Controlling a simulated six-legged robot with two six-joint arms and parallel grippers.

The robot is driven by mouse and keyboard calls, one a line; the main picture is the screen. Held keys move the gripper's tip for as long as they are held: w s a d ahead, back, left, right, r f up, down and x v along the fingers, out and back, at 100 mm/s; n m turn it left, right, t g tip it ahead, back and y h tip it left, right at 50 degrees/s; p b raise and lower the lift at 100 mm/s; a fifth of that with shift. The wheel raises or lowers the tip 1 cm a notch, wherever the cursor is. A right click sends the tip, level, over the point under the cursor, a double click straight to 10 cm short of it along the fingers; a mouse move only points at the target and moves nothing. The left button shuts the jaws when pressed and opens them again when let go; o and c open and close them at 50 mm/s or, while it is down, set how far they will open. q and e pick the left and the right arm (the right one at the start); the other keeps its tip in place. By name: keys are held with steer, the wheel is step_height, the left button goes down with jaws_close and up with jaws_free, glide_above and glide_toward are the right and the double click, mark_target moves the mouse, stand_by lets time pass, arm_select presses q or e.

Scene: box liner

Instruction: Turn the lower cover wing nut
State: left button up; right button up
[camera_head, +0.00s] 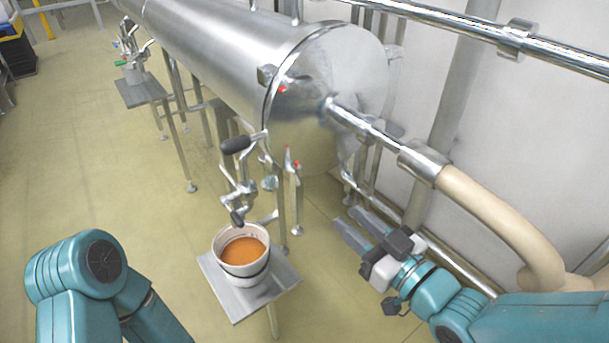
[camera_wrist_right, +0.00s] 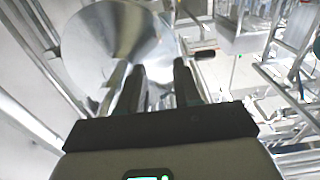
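The steel tank's round end cover (camera_head: 345,75) faces me at upper centre, and its shiny face also shows in the right wrist view (camera_wrist_right: 95,50).
A crank with a black handle (camera_head: 235,145) sits left of the fittings. Below it, a white bucket of orange-brown liquid (camera_head: 243,281) stands on a metal shelf (camera_head: 225,296).

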mark_target(300, 175)
steer(key=p+x, duration=0.3)
steer(key=x, duration=1.2)
steer(key=shift+f, duration=0.2)
steer(key=shift+w+a, duration=0.15)
steer(key=shift+w, duration=0.25)
steer(key=shift+c, duration=0.3)
jaws_close()
